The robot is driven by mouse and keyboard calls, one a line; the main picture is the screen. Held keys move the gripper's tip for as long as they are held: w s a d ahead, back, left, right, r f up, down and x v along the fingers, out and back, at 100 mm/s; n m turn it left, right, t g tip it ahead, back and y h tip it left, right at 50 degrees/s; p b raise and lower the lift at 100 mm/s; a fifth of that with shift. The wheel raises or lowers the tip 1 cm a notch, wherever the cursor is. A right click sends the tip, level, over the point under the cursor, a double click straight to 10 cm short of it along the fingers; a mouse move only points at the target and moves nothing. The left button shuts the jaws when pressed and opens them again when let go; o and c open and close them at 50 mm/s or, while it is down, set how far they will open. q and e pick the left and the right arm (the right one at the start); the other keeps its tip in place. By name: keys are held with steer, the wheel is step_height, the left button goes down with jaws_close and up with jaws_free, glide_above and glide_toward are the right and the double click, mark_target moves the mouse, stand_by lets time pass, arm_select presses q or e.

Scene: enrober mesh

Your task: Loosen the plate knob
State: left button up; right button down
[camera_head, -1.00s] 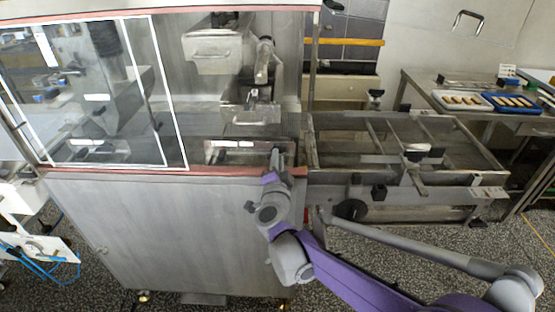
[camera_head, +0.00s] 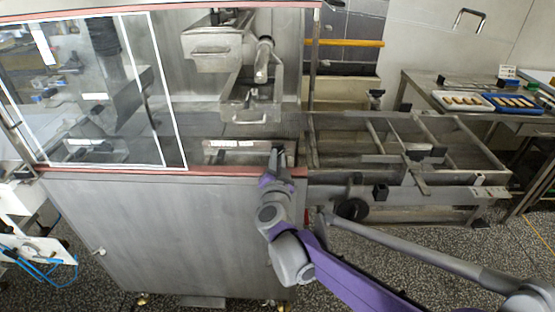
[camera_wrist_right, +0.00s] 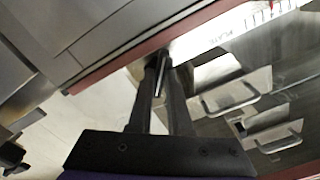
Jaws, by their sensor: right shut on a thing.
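My right gripper (camera_head: 277,155) is at the right end of the machine's red front edge, below the window opening. In the right wrist view its two dark fingers (camera_wrist_right: 165,65) are close together, shut on a small dark thing at their tips. This looks like the plate knob, but the fingers hide nearly all of it. A white label (camera_wrist_right: 222,32) with partly readable lettering that looks like "PLATE" lies beside the tips. In the head view a pale label strip (camera_head: 232,144) sits just left of the gripper. My left gripper is in neither view.
The steel machine cabinet (camera_head: 160,230) fills the left, with a clear panel (camera_head: 90,85) above. Inside hangs a steel tray with a handle (camera_head: 250,112). An open conveyor frame (camera_head: 480,180) stands to the right. Behind it, a table holds a white tray (camera_head: 440,101) and a blue tray (camera_head: 490,104).

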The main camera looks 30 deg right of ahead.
steer(key=shift+n+b, duration=0.4)
steer(key=shift+n, duration=1.4)
steer(key=shift+n+b, duration=0.6)
steer(key=shift+n, duration=1)
steer(key=c, duration=0.9)
jaws_free()
steer(key=v, duration=1.1)
steer(key=shift+d+p, duration=0.1)
steer(key=shift+p, duration=0.3)
